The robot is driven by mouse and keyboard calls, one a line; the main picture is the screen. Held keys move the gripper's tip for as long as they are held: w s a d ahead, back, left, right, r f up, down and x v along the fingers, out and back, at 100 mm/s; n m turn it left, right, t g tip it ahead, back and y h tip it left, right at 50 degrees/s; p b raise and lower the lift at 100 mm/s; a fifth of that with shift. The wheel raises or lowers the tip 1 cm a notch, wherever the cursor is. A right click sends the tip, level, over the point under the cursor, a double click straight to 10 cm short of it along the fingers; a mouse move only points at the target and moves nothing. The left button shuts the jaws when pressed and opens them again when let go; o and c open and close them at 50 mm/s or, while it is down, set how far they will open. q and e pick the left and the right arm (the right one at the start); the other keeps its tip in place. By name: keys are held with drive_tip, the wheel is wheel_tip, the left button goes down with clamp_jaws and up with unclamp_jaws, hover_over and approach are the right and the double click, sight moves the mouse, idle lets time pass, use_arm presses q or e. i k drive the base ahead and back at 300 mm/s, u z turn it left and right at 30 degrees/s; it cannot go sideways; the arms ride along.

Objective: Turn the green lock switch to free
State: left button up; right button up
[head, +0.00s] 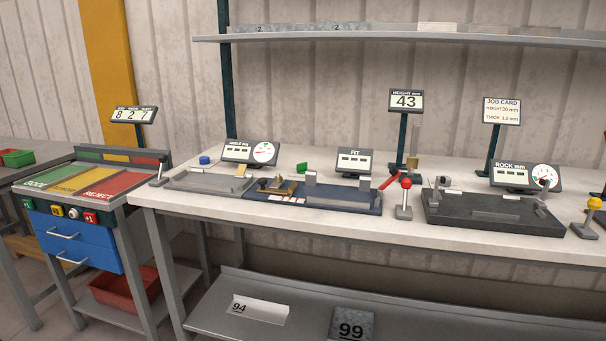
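A small green piece (302,168), which looks like the green lock switch, stands on the workbench (400,226) behind the blue fixture plate (345,200). It sits between the ANGLE display (236,152) and the FIT display (355,161). It is too small to read its setting or any label. Neither of my grippers is in the head view.
A red-knobbed lever (405,198) and a yellow-knobbed lever (592,215) rise near the bench's front edge. A blue knob (204,160) stands at the back left. A dark fixture (492,215) lies at the right. A sorting cart (85,180) adjoins the bench at the left.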

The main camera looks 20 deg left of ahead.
sight(301, 168)
drive_tip(key=u, duration=0.55)
drive_tip(key=i, duration=1)
drive_tip(key=u, duration=0.75)
